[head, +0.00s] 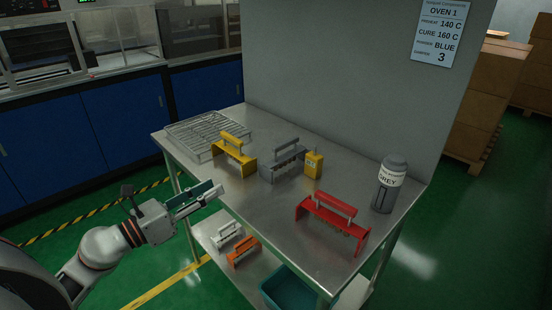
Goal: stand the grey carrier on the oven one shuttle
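The grey carrier (281,163) stands upright on the steel table (270,220), between a yellow carrier and a small yellow block. A wire rack (203,131) lies at the table's back left; I cannot tell whether it is the oven one shuttle. A sign (441,32) on the grey panel reads OVEN 1. My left gripper (212,193) is off the table's left front edge, well apart from the grey carrier. Its fingers look spread, with no carrier between them. My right gripper is not in view.
On the table are a yellow carrier (233,156), a small yellow block (313,164), a red carrier (333,219) and a grey bottle (389,184). White (226,236) and orange (244,251) carriers sit on the lower shelf, near a teal bin (287,290). The table's front middle is clear.

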